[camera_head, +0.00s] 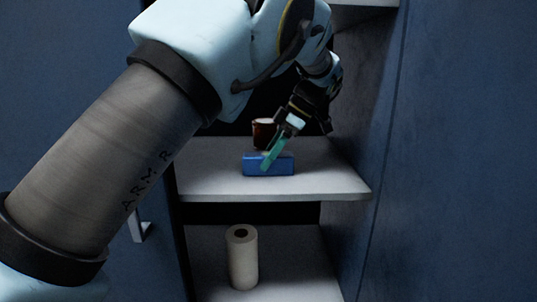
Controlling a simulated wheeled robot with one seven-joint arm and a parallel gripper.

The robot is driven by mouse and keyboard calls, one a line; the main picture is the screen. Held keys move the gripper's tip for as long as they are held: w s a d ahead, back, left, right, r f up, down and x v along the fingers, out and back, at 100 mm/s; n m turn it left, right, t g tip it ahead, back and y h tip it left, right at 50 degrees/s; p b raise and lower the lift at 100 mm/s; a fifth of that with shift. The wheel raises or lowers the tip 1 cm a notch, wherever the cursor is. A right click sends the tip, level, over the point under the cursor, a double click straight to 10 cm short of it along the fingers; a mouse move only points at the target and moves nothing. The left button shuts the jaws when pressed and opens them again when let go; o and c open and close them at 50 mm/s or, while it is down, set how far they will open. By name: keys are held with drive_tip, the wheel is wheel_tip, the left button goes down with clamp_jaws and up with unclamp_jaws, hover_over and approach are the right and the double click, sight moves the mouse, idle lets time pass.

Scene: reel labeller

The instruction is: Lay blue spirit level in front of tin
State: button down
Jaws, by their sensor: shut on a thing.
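The blue spirit level (283,168) looks like a short blue block, lying lengthwise across the picture on the upper shelf, at or very near its surface. The tin (262,134) is dark red-brown with a pale rim and stands upright just behind the level. My gripper (270,157) reaches down from the upper right, with a green finger crossing the front of the level. It is shut on the level; the far finger is mostly hidden. The level hides the tin's lower part.
The upper shelf (218,182) is pale grey with free room left and right of the level. A dark side wall (358,110) stands close on the right. A paper roll (242,258) stands on the lower shelf (298,272). Another board (362,12) is overhead.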

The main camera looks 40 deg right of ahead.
drive_tip(key=shift+c, duration=1)
unclamp_jaws()
drive_tip(key=shift+v, duration=3.8)
drive_tip(key=shift+w, duration=0.1)
